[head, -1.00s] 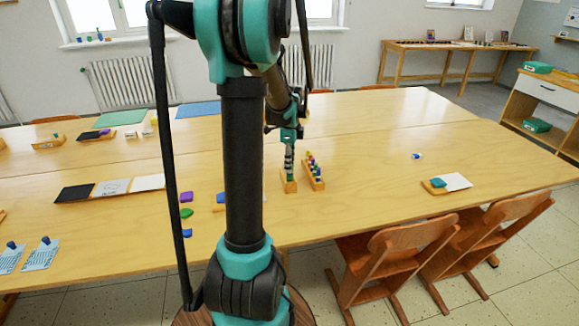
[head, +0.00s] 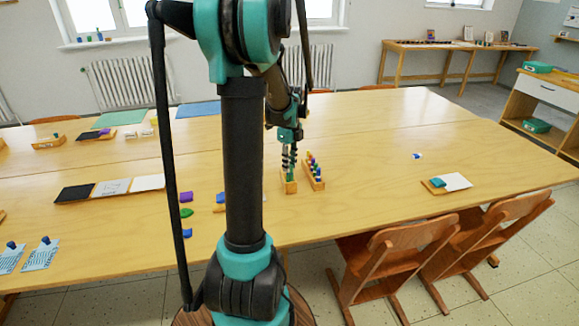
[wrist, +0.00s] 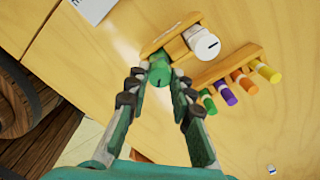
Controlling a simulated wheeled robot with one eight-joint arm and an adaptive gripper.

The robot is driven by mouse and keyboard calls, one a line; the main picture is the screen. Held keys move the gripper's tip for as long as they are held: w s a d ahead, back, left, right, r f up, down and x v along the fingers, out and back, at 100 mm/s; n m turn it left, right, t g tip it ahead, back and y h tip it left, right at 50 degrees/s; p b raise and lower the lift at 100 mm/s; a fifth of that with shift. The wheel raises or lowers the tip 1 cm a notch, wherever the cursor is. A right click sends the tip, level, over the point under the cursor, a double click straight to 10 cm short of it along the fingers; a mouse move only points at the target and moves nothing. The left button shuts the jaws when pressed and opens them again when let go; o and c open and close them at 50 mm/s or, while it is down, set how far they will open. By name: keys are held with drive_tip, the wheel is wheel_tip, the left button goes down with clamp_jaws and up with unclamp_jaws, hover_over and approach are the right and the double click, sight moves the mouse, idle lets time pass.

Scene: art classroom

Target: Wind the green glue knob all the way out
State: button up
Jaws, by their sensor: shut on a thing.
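The green glue knob (wrist: 159,74) stands at one end of a small wooden holder (wrist: 168,36). A white round cap (wrist: 204,44) with a dark mark sits at the holder's other end. My gripper (wrist: 158,88) is over the knob with a finger on each side, shut on it. In the head view my gripper (head: 289,166) points down at the wooden holder (head: 289,187) on the table. The knob is small there and partly hidden by the fingers, so its height cannot be told.
A wooden rack (head: 314,172) of several coloured pieces stands close on the right; its pieces also show in the wrist view (wrist: 230,92). A small tray with a teal block (head: 436,183) lies farther right. The table (head: 365,175) between them is mostly clear.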

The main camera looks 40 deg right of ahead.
drive_tip(key=m, duration=0.6)
drive_tip(key=shift+m, duration=0.4)
drive_tip(key=o, duration=1.5)
drive_tip(key=shift+o, duration=0.2)
drive_tip(key=n, duration=1.1)
drive_tip(key=shift+n, duration=0.3)
